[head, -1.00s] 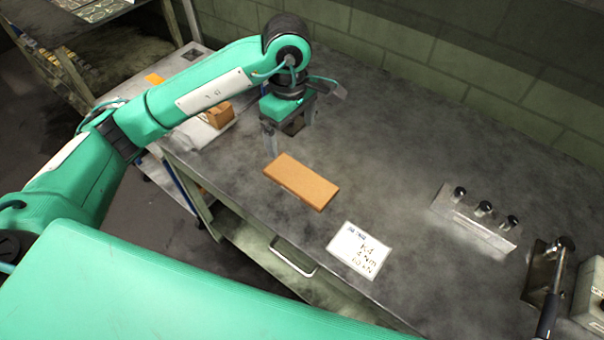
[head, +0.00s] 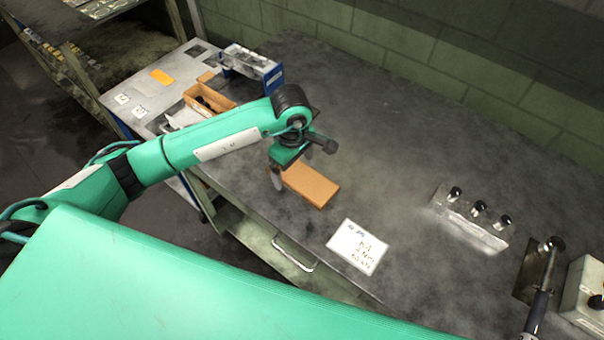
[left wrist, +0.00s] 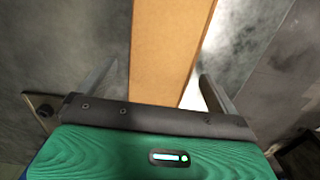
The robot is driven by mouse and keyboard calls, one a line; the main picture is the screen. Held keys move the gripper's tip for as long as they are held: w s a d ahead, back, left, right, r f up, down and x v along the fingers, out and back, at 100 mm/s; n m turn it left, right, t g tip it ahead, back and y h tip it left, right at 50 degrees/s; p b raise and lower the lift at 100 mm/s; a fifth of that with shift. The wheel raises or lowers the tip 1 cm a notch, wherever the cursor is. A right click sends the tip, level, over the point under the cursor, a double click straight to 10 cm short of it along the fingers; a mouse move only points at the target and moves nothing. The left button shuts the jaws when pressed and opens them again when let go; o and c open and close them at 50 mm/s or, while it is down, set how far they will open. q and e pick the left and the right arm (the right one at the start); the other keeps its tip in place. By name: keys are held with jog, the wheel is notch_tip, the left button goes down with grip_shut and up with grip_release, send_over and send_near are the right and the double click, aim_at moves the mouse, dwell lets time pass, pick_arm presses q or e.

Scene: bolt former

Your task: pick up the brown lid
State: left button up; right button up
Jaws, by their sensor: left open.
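The brown lid (head: 312,184) is a flat orange-brown rectangle lying on the grey metal table, near its front edge. My left gripper (head: 289,181) is at the lid's left end, just above or around it, and partly hides that end. In the left wrist view the lid (left wrist: 167,50) runs between the two spread fingers (left wrist: 155,85), with a gap on each side. The left gripper is open and holds nothing. Whether the fingertips reach down to the table is unclear. My right gripper is not in view.
A white written card (head: 357,246) lies right of the lid. A metal block with black knobs (head: 473,213) and a lever device (head: 537,280) stand further right. An open brown box (head: 208,98) and a blue-ended bin (head: 252,66) are at the left. The table's back is clear.

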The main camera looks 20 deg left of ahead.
pick_arm(q)
jog(key=shift+f, duration=0.65)
jog(key=c, duration=1)
jog(key=shift+r, duration=0.1)
